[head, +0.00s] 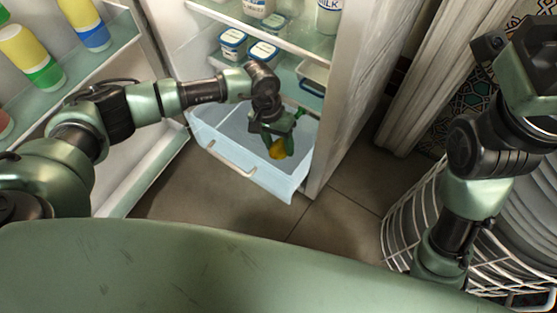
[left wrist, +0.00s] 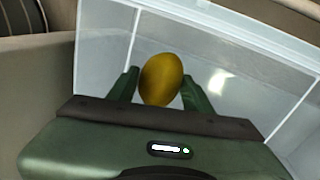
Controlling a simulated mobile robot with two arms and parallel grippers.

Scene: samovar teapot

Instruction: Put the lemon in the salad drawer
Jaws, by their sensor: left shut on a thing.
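The yellow lemon (head: 277,150) is held between the fingers of my left gripper (head: 276,141), which points down over the open salad drawer. In the left wrist view the lemon (left wrist: 161,79) sits between the two green fingertips (left wrist: 160,88), with the drawer's pale inside behind it. The salad drawer (head: 222,156) is a clear bluish bin with a front handle, pulled out at the bottom of the fridge. It looks empty around the lemon. I cannot tell how far the lemon is above the drawer floor. My right arm is at the right; its gripper's fingers are not clearly seen.
Fridge shelves above the drawer hold white tubs (head: 233,43) with blue lids and a milk bottle (head: 329,17). The open fridge door at the left holds yellow bottles (head: 28,55). A white wire rack (head: 401,221) with plates stands at the right. Tiled floor (head: 330,225) lies in front.

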